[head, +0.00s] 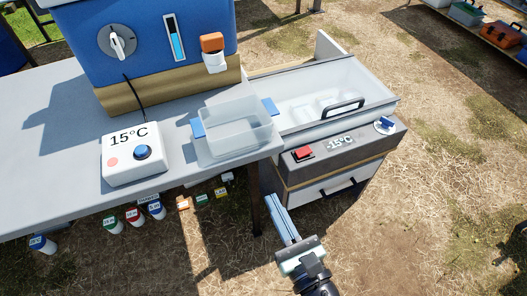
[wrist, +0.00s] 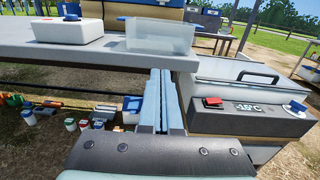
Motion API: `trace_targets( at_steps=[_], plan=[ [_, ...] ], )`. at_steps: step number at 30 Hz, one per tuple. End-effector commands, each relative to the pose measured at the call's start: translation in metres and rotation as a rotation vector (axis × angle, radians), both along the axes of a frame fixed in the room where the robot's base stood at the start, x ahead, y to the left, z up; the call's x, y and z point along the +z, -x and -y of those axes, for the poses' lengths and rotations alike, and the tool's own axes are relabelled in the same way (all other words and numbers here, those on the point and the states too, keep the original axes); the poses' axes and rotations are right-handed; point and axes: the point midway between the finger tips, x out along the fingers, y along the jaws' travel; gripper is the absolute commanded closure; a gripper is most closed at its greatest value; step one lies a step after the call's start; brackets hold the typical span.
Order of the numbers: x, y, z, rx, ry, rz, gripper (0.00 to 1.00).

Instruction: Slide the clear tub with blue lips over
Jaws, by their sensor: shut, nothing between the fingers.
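The clear tub (head: 235,135) with blue lips stands upright on the grey table near its right edge. One blue lip (head: 197,128) is on its left and the other (head: 270,107) on its right. The tub also shows in the wrist view (wrist: 160,37), above and beyond my fingers. My gripper (head: 280,210) is shut and empty, in front of the table's right end and apart from the tub. Its two long blue fingers lie together in the wrist view (wrist: 161,75) and point toward the table edge below the tub.
A freezer chest (head: 345,145) with a clear lid, red button and -15°C display adjoins the table's right side. A white 15°C box (head: 133,160) stands left of the tub. A blue cooler (head: 150,45) with an orange-topped spout (head: 213,50) stands behind. Small bottles (head: 133,215) sit below the front edge.

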Motion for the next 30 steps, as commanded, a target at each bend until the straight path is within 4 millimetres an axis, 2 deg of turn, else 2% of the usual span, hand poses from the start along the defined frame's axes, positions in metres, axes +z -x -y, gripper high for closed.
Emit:
trace_targets(
  at_steps=[12,18,24,30],
  plan=[
    [0.003,-0.081,-0.028,0.001,-0.005,0.006,1.00],
    [0.003,-0.111,-0.039,0.000,-0.006,0.005,1.00],
    [0.003,-0.124,-0.043,-0.001,-0.006,0.004,1.00],
    [0.003,-0.125,-0.044,-0.001,-0.005,0.003,1.00]
  ],
)
